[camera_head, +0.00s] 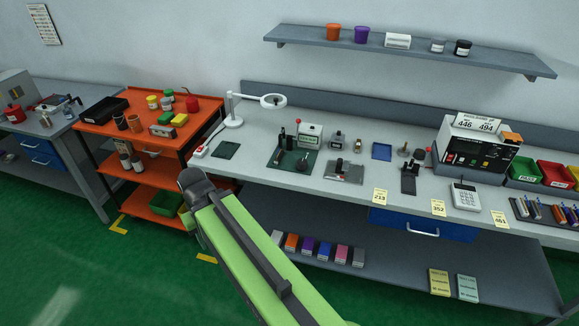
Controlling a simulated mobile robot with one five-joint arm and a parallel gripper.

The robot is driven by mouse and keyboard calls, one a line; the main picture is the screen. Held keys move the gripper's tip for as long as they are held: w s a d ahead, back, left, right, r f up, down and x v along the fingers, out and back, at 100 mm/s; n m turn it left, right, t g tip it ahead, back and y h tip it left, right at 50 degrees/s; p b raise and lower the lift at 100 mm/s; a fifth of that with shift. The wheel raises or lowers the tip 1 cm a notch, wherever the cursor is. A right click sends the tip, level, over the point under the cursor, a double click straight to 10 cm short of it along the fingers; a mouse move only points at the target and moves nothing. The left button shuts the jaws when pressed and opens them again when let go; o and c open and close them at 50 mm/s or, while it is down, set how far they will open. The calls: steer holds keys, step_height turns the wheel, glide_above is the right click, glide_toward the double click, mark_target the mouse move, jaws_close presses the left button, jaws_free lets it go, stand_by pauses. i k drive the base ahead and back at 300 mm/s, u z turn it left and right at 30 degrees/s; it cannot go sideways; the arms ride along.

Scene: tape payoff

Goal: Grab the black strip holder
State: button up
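A black upright holder with a flat foot (409,181) stands near the front edge of the grey workbench (330,205), right of the middle. It looks like the black strip holder, but its details are small. My green arm reaches up from the bottom of the view. My gripper (193,180) is the dark part at its end, in front of the orange cart and the bench's left end. It is well to the left of the black holder and apart from it. Its fingers are not clear, so I cannot tell whether it is open.
An orange cart (200,112) stands left of the bench.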

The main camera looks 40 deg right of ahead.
mark_target(280, 152)
steer(key=k, duration=0.95)
steer(key=z, duration=0.45)
steer(key=i, duration=1.65)
steer(key=u, duration=0.65)
steer(key=i, duration=0.5)
steer(key=u, duration=0.4)
